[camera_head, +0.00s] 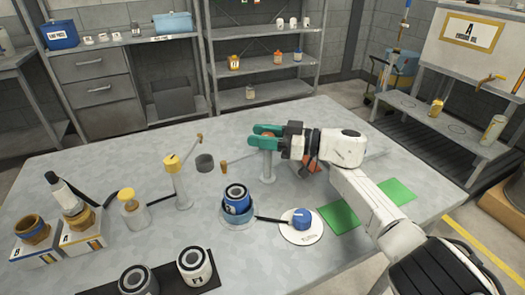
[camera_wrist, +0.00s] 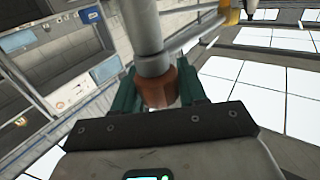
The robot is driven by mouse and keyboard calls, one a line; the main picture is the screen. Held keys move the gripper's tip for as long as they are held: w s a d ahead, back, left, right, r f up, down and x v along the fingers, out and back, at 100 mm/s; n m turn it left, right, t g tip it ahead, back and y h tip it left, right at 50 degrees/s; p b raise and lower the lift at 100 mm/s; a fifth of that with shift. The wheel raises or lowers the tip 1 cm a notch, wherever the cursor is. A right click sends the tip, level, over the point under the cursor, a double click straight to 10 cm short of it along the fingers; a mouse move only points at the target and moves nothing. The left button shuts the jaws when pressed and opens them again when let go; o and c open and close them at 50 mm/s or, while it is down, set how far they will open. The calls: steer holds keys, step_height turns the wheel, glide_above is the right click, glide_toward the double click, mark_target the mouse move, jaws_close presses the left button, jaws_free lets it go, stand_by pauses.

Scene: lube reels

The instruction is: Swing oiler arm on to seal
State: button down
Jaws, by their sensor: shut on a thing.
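My gripper (camera_head: 265,130), with green fingers, is at the top of a grey post (camera_head: 268,168) near the table's middle. In the wrist view its fingers (camera_wrist: 171,90) are closed around a copper-brown collar (camera_wrist: 157,88) on a grey rod (camera_wrist: 142,25). A thin arm with an orange-brown tip (camera_head: 224,168) reaches left from near this post. A second post with a yellow top (camera_head: 173,163) stands to the left, with a thin arm rising to its right.
A blue knob (camera_head: 301,218) on a round white plate is right of the reel, beside green mats (camera_head: 341,217). Several bottles and containers stand at the left; two reels (camera_head: 196,264) sit on a dark mat in front. A dark grey cylinder (camera_head: 205,162) is between the posts.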

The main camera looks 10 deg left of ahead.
steer(key=shift+s+n+g+b, duration=0.1)
steer(key=shift+n+g+b, duration=0.5)
steer(key=shift+b, duration=1.15)
steer(key=c, duration=0.7)
jaws_free()
step_height(320, 180, up, 4)
steer(key=shift+s+f+p, duration=0.1)
steer(key=shift+f+p, duration=0.05)
steer(key=shift+p, duration=0.6)
steer(key=shift+s+d+r+p, duration=0.15)
steer(key=shift+s+r+p, duration=0.35)
steer(key=shift+r, duration=0.05)
steer(key=s+d+r+p, duration=0.2)
steer(key=s+r, duration=0.6)
steer(key=s, duration=0.4)
steer(key=shift+s+d+p, duration=0.15)
steer(key=shift+d+p, duration=0.2)
steer(key=shift+d, duration=0.2)
steer(key=shift+r, duration=0.1)
steer(key=shift+c, duration=0.2)
